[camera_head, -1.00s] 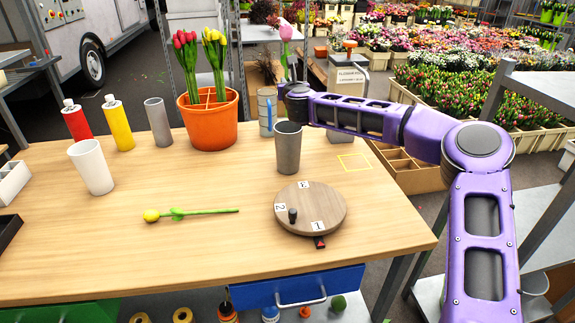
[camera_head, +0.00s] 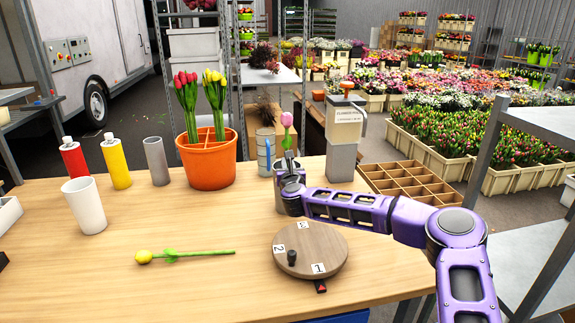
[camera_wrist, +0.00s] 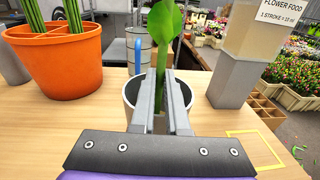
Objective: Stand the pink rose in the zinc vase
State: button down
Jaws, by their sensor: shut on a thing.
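The pink rose (camera_head: 287,119) is upright, its bloom above my gripper (camera_head: 291,176). In the wrist view my gripper (camera_wrist: 161,103) is shut on its green stem (camera_wrist: 160,62); the bloom is out of that view. The grey zinc vase (camera_head: 281,203) stands on the table behind the turntable, partly hidden by my gripper and arm. In the wrist view the vase's rim (camera_wrist: 128,92) shows on both sides of my fingers, with the stem in line with its mouth. The stem's lower end is hidden, so I cannot tell how deep it reaches.
A round wooden turntable (camera_head: 310,250) stands in front of the vase. A yellow flower (camera_head: 185,255) lies at front left.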

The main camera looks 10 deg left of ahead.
jog(key=shift+r, duration=0.1)
jog(key=shift+f+b, duration=0.35)
jog(key=shift+b, duration=0.05)
jog(key=shift+f+b, duration=0.3)
jog(key=shift+b, duration=0.15)
jog(key=c, duration=0.9)
grip_release()
jog(key=shift+r, duration=0.15)
jog(key=v, duration=0.4)
jog(key=p+v, duration=0.1)
jog(key=v, duration=0.3)
jog(key=p+v, duration=0.1)
jog(key=v, duration=0.3)
jog(key=shift+r, duration=0.4)
